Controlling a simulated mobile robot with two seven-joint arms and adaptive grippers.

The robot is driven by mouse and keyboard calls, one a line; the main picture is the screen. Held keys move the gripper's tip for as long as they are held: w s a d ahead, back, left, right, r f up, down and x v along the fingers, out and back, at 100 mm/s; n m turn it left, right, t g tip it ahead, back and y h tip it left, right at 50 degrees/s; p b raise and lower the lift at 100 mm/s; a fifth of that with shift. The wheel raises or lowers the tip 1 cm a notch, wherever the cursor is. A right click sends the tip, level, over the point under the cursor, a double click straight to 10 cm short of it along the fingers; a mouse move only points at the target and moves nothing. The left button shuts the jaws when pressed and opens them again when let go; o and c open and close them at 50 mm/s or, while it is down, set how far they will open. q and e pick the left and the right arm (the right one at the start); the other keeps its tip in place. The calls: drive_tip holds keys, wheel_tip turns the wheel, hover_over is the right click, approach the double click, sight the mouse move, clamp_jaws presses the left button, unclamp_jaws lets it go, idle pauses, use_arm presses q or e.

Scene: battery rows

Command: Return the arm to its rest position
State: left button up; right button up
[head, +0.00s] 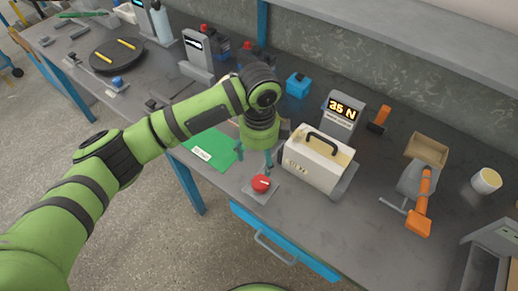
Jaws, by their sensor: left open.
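My left arm (165,125) is green with dark joint bands and reaches in from the left over the grey bench. Its wrist bends down, and my left gripper (255,161) points at the bench with its teal fingers apart. It looks empty. It is just behind a red round button (261,183) on a grey plate, between a green mat (212,150) and a cream box with a black handle (318,158). Whether the fingertips touch anything is hard to tell. My right gripper is not in view.
A display reading 35 N (342,112) stands behind the box. An orange-handled tool (423,198), a cardboard box (427,149) and a white cup (486,181) are at the right. A dark round plate (107,63) with yellow sticks is at the far left. A shelf overhangs the back.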

use_arm(q)
drive_tip(key=s+d+f+n+t+h, duration=0.1)
drive_tip(key=s+d+f+n+h, duration=0.1)
drive_tip(key=s+f+n+h, duration=0.55)
drive_tip(key=s+a+f+n+t+y, duration=0.1)
drive_tip(key=s+a+n+y, duration=0.1)
drive_tip(key=s+a+n, duration=0.4)
drive_tip(key=s+a+f+n+t+y, duration=0.1)
drive_tip(key=s+a+n+y, duration=0.2)
drive_tip(key=a, duration=0.5)
drive_tip(key=s+a+f+n+t+y, duration=0.1)
drive_tip(key=s+a+n+y, duration=0.1)
drive_tip(key=s+a+n, duration=0.35)
wheel_tip(320, 180, down, 24)
drive_tip(key=a+g, duration=0.2)
drive_tip(key=s+a+f+g, duration=0.1)
drive_tip(key=s+a+f, duration=0.1)
drive_tip(key=s+f, duration=1.1)
drive_tip(key=s, duration=0.2)
drive_tip(key=shift+s+a+f, duration=0.15)
drive_tip(key=shift+s+a, duration=0.05)
drive_tip(key=shift+s, duration=0.15)
